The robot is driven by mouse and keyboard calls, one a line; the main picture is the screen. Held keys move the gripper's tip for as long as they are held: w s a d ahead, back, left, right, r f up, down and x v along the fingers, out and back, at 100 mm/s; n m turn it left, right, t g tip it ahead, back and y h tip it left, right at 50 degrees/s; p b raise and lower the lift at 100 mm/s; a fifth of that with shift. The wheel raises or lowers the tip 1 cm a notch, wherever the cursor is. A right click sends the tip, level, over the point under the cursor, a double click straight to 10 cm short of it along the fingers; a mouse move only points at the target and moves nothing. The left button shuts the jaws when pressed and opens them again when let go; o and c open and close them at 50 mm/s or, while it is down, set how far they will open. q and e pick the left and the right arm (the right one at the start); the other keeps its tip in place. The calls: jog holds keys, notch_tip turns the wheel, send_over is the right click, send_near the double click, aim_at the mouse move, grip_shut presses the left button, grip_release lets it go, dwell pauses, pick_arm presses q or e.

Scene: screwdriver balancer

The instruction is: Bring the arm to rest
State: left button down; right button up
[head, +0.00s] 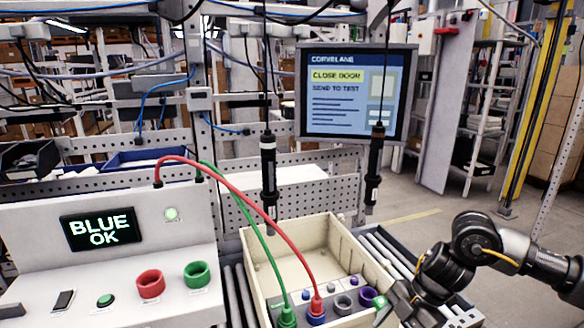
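My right arm comes in from the right, and its gripper (398,302) hangs low over the right front corner of the cream crate (256,262). Its fingertips are dark and partly cut off by the lower edge, so whether they are open or shut is unclear. My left gripper is not in view. In the crate is a grey unit (343,306) with a row of coloured sockets. A green plug (287,317) and a red plug (317,305) sit at its left end. Their cables run to the white test box (40,230).
The test box display (100,229) reads "BLUE OK". Two screwdrivers (268,175) (374,168) hang on cords above the crate. A monitor (355,92) behind shows "CLOSE DOOR" highlighted above "SEND TO TEST". Rollers (385,248) flank the crate; open floor (430,205) lies at the back right.

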jog(key=s+a+f+m+t+y, duration=0.2)
jog(key=a+t+y, duration=0.15)
jog(key=a, duration=0.65)
jog(key=s+a+f+m+t+y, duration=0.2)
jog(key=a+t, duration=0.2)
jog(key=a, duration=0.6)
jog(key=s+d+f+m+t+h, duration=0.1)
jog(key=s+d+f+m+h, duration=0.2)
jog(key=d+m, duration=0.3)
jog(key=s+d+f+m+t+h, duration=0.1)
jog(key=s+d+f+m+h, duration=0.15)
jog(key=d+m+h, duration=0.2)
jog(key=s+d+f+m+g+h, duration=0.25)
jog(key=s+d+f+m, duration=0.2)
jog(key=s+d, duration=0.3)
jog(key=s+d+f+m+g+h, duration=0.1)
jog(key=s+d+f+m+g, duration=0.2)
jog(key=s+d+f, duration=0.45)
notch_tip(320, 180, down, 20)
jog(key=s+a+f+g, duration=0.1)
jog(key=s+a, duration=0.1)
jog(key=s+d+f+n+g, duration=0.1)
jog(key=s+d+f, duration=0.1)
jog(key=s+f, duration=1.5)
jog(key=shift+s+d+f, duration=0.2)
jog(key=shift+d+f, duration=0.1)
jog(key=shift+f, duration=0.1)
